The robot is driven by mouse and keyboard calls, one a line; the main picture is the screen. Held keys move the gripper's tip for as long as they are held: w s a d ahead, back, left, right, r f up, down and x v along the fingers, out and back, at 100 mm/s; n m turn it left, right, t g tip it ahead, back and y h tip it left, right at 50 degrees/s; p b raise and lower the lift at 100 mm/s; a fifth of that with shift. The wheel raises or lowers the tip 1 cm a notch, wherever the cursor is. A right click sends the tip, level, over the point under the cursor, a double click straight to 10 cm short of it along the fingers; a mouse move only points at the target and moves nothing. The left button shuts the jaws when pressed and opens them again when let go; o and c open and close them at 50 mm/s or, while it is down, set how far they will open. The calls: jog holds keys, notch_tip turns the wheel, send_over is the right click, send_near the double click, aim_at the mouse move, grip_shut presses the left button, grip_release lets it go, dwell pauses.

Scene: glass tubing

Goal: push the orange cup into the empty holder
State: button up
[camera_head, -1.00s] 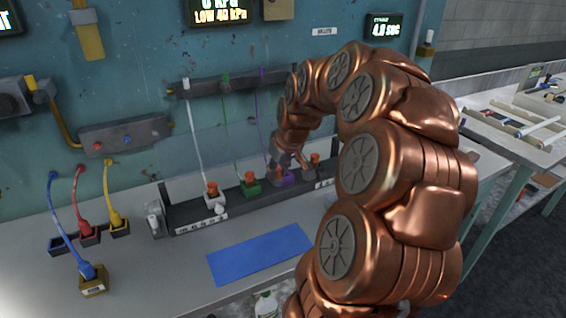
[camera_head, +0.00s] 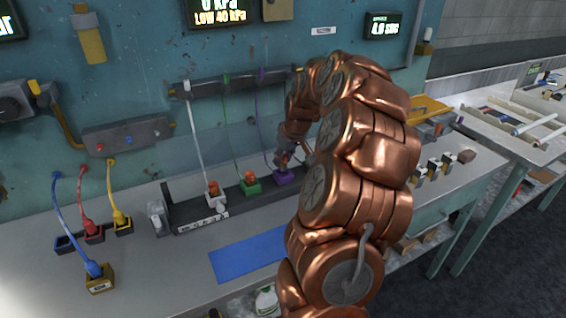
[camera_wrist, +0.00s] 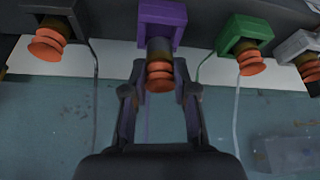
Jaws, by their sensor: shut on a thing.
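A purple holder (camera_wrist: 163,18) with a dark stem and a ribbed orange cup (camera_wrist: 159,76) is centred in the wrist view. My gripper (camera_wrist: 159,92) has its two fingers on either side of this orange cup, shut on it. In the head view my gripper (camera_head: 284,160) is at the purple holder (camera_head: 284,178), its tips partly hidden. A green holder (camera_wrist: 243,30) and a white holder (camera_wrist: 304,44), each with an orange cup, stand beside it. A dark holder (camera_wrist: 54,10) with an orange cup is on the other side. I cannot make out an empty holder.
White, green and purple lines run from the wall rail (camera_head: 225,84) to the holder row. A blue mat (camera_head: 245,255) lies in front. Blue, red and yellow plugs (camera_head: 95,232) are at the left. My arm hides the row's right end.

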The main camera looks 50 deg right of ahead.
jog(key=shift+s+a+f+p, duration=0.15)
jog(key=shift+f+p, duration=0.2)
jog(key=shift+f, duration=0.95)
grip_shut()
jog(key=o, duration=0.6)
grip_release()
jog(key=shift+f, duration=0.1)
jog(key=o, duration=0.3)
jog(key=shift+o, duration=0.2)
jog(key=shift+r, duration=0.25)
